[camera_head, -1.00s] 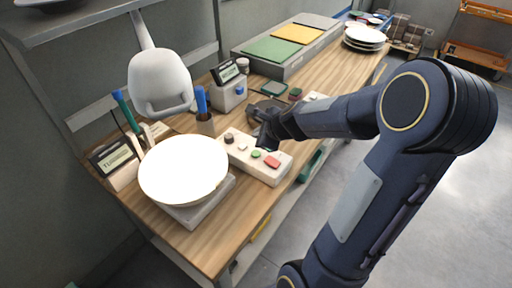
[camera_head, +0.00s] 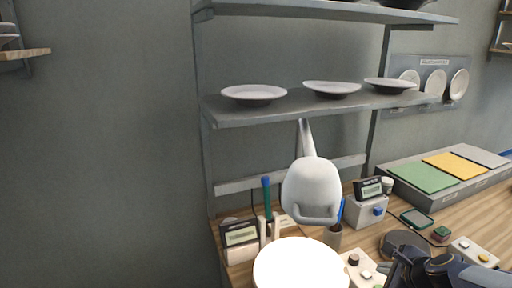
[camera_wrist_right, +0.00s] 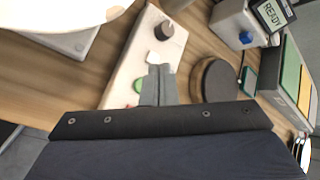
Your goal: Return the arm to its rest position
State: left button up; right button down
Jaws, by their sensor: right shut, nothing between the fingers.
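My right gripper (camera_head: 398,268) and part of its dark arm show at the lower right of the head view, over the workbench beside the white button panel (camera_head: 357,266). In the right wrist view the gripper (camera_wrist_right: 157,75) has its grey fingers together and empty, over the panel (camera_wrist_right: 127,68) with a green button and a dark knob. Whether the fingers touch the panel is not clear. The white plate (camera_head: 300,265) is at the bottom of the head view, under the grey-white dryer head (camera_head: 312,188). My left gripper is out of view.
A dark round object (camera_head: 403,243) lies close to the gripper. A small display box (camera_head: 367,208), a pen cup (camera_head: 333,236) and a second display (camera_head: 239,234) stand on the bench (camera_head: 460,214). A shelf (camera_head: 300,110) with plates hangs above.

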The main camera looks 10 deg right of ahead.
jog(key=s+a+r+n+y, duration=0.2)
jog(key=s+a+r+n, duration=0.25)
jog(key=a+n, duration=0.3)
jog(key=s+a+f+n+g, duration=0.1)
jog(key=s+a+n, duration=0.3)
jog(key=s+n, duration=0.4)
jog(key=s+a+f+n+g+y, duration=0.1)
jog(key=s+a+n, duration=0.3)
jog(key=s+n, duration=0.4)
jog(key=shift+s+a+g, duration=0.35)
jog(key=shift+g, duration=0.45)
dwell(0.6)
